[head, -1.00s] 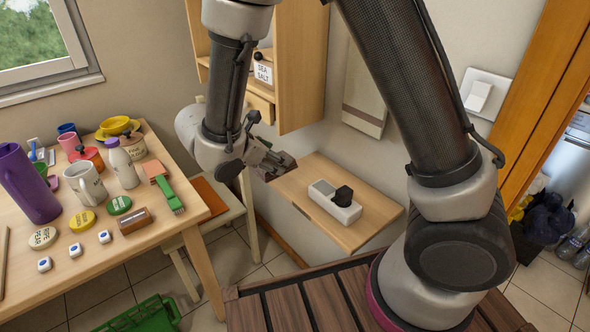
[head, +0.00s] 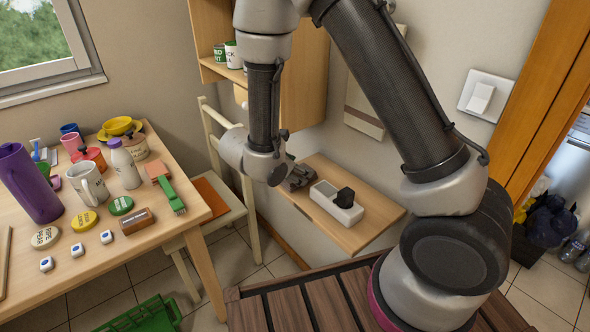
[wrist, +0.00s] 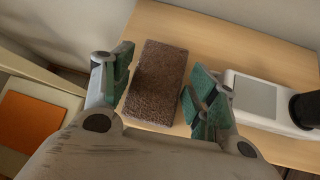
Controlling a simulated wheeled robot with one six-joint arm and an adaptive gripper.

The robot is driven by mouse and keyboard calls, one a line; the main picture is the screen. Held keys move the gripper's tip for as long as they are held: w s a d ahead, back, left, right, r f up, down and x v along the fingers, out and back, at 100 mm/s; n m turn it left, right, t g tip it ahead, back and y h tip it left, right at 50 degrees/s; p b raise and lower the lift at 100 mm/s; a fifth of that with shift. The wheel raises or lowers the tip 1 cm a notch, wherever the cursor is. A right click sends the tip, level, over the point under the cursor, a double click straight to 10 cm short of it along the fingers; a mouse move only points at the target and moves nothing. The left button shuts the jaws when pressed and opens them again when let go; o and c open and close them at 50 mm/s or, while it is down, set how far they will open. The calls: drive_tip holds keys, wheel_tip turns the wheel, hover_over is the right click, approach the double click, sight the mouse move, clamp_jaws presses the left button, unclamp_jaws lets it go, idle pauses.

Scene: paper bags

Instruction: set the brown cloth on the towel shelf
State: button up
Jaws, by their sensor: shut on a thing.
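The brown cloth (wrist: 157,80) is a small dark rectangle with a rough surface, between the green-padded fingers of my gripper (wrist: 160,68) in the wrist view. My gripper is shut on it. The low wooden shelf (wrist: 245,45) lies beneath both; it also shows on the wall in the head view (head: 358,236). My gripper (head: 297,177) is over the shelf's left part there, partly hidden by my wrist. I cannot tell whether the cloth touches the shelf.
A white box with a dark knob (head: 337,206) stands on the shelf, just right of my gripper. A wooden wall cabinet (head: 303,85) hangs above. A chair with an orange seat (head: 212,197) and a crowded table (head: 150,240) are to the left.

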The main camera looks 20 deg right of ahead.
drive_tip(key=o, duration=1.4)
drive_tip(key=shift+c, duration=0.2)
drive_tip(key=v, duration=1.2)
drive_tip(key=shift+a, duration=0.15)
